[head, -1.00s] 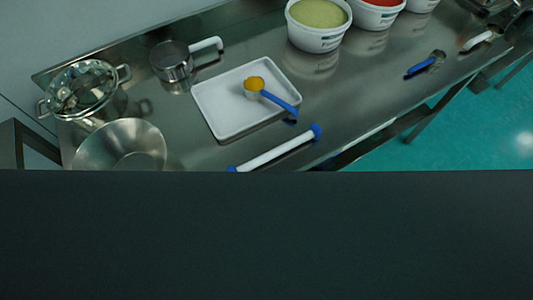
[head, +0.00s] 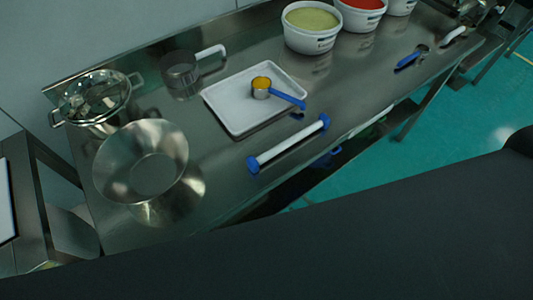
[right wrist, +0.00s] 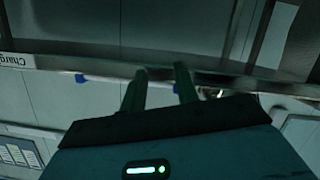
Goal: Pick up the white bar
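The white bar (head: 289,144) with blue ends lies at a slant along the front edge of the steel table in the head view, in front of the white tray. My right gripper (right wrist: 160,72) shows in the right wrist view with its two dark fingers apart and nothing seen between them. In the head view a large dark part of mine covers the bottom, and no fingertips show. My left gripper is not in view.
A blue-handled tool (head: 408,60) lies farther right.

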